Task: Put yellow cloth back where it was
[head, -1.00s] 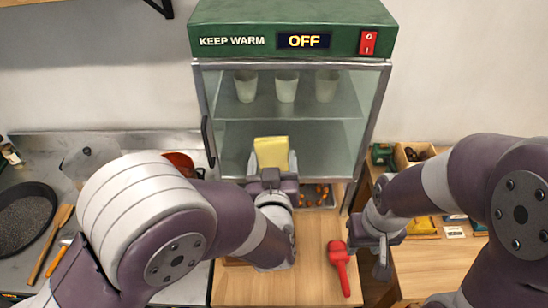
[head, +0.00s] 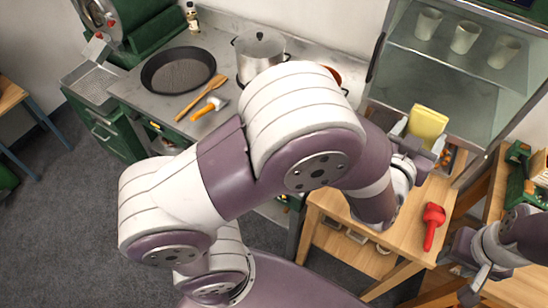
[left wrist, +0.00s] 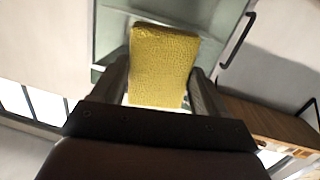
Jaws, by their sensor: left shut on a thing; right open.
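The yellow cloth (head: 427,122) is a flat, upright rectangle in my left gripper (head: 420,140), in front of the glass warming cabinet. The cloth also shows in the left wrist view (left wrist: 163,66), with its textured face between the two fingers of the left gripper (left wrist: 160,90). The left gripper is shut on it and holds it above the wooden table. My right gripper (head: 472,285) is at the lower right of the head view, open and apart from the cloth.
A red tool (head: 433,222) lies on the wooden table (head: 405,240). The cabinet (head: 440,75) holds several white cups. On the steel counter at left are a black pan (head: 178,69), a pot (head: 259,50), a wooden spatula (head: 203,97) and an orange-handled tool (head: 208,107).

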